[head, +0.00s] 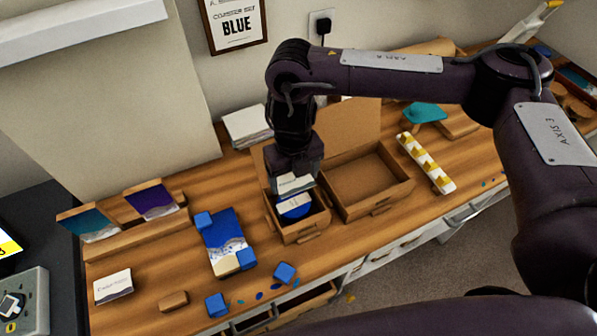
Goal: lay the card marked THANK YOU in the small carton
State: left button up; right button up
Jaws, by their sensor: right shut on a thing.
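My right gripper (293,178) points down over the small carton (301,232), shut on a pale card (297,184). The card has dark lettering too small to read, so I cannot tell whether it says THANK YOU. The card is at the carton's opening, towards its back; I cannot tell whether it touches anything inside. A round blue-and-white item (295,207) lies in the carton, partly hidden by the card. The gripper hides part of the carton's back. My left gripper is not in view.
A larger open carton (367,182) stands right of the small one. Left are a blue-and-white panel (224,240) with blue blocks, a white lettered card (113,286) and a wooden rack (135,236). A white strip with yellow pieces (426,163) lies at right. Drawers stand open below the front edge.

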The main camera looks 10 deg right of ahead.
jog(key=shift+a+f+b, duration=0.15)
jog(key=shift+f+b, duration=0.3)
jog(key=shift+f, duration=0.05)
jog(key=b, duration=0.5)
send_over(294, 203)
notch_tip(294, 203, down, 5)
jog(key=shift+r, duration=0.1)
pick_arm(q)
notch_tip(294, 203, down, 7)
jog(key=b, duration=0.1)
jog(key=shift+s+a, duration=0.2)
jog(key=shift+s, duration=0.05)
pick_arm(e)
jog(key=shift+f, duration=1.15)
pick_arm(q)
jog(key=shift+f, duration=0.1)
pick_arm(e)
jog(key=o, duration=0.8)
jog(key=shift+c, duration=0.2)
notch_tip(294, 203, up, 8)
jog(key=p, duration=0.7)
jog(key=shift+r+p, duration=0.15)
jog(key=shift+p, duration=0.25)
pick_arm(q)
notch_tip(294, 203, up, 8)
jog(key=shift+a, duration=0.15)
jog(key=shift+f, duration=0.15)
